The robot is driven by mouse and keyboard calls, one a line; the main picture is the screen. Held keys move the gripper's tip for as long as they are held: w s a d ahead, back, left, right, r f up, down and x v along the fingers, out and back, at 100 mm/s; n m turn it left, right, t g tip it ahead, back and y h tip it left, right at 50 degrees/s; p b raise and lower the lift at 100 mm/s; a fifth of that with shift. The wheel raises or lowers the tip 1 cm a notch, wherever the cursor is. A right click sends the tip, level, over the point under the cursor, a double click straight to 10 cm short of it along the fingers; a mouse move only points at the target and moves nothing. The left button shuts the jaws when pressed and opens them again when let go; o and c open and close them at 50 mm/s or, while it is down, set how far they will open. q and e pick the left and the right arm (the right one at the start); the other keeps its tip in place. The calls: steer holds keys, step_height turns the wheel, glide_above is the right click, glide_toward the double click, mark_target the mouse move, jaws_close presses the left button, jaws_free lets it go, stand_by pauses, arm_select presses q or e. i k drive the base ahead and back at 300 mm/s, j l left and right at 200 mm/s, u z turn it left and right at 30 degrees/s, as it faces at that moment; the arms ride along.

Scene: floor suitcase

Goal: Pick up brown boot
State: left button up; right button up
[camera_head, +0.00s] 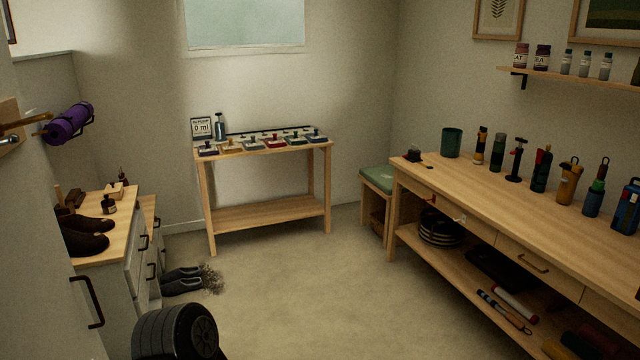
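A pair of dark brown boots (86,238) lies on the light wooden top of the low cabinet at the left edge of the head view. They sit close together, toes pointing right, one partly behind the other. Their rear ends at the left are partly cut off by the pale panel in front. Neither of my grippers is in view.
Grey shoes (182,280) lie on the floor beside the cabinet. A black ribbed round object (175,333) is at the bottom left. The middle floor is clear; a long workbench (470,205) stands right.

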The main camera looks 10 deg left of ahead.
mark_target(78, 244)
steer(key=i+u, duration=0.6)
steer(key=u, duration=0.25)
steer(key=i+l+u, duration=0.1)
steer(key=i+u, duration=0.3)
steer(key=i+l+u, duration=0.15)
steer(key=u, duration=0.3)
steer(key=i+l+u, duration=0.2)
steer(key=l+u, duration=0.2)
steer(key=i+l+u, duration=0.45)
steer(key=l+u, duration=0.15)
steer(key=i+l, duration=0.15)
steer(key=l, duration=0.25)
steer(key=i+l+z, duration=0.15)
steer(key=l, duration=0.25)
steer(key=i+l, duration=0.2)
steer(key=l, duration=0.15)
steer(key=i+l+z, duration=0.1)
steer(key=l, duration=0.3)
steer(key=i+l+z, duration=0.1)
steer(key=i+l, duration=0.2)
